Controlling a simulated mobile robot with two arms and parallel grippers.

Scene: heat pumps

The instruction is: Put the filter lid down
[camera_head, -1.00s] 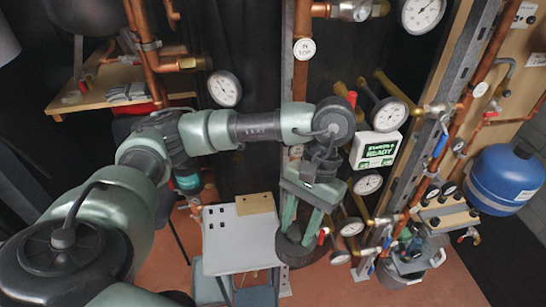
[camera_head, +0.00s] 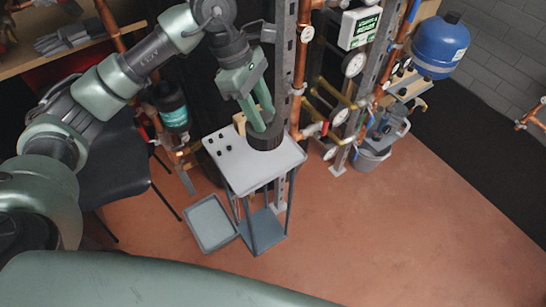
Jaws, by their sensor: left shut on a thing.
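My left gripper (camera_head: 262,120) comes down from the upper middle with its green fingers shut on the filter lid (camera_head: 267,140), a dark, round, thick disc. The lid is roughly level, over the back right part of a small grey table (camera_head: 248,172). I cannot tell whether its underside touches the table top. The fingers cover part of the lid's far side. My right gripper is not in view.
Several small dark pieces (camera_head: 220,141) lie at the table's left, and a tan block (camera_head: 240,121) is at its back edge. A grey tray (camera_head: 212,223) is on the floor. Copper pipes (camera_head: 299,85) rise close behind the table. The table's front is clear.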

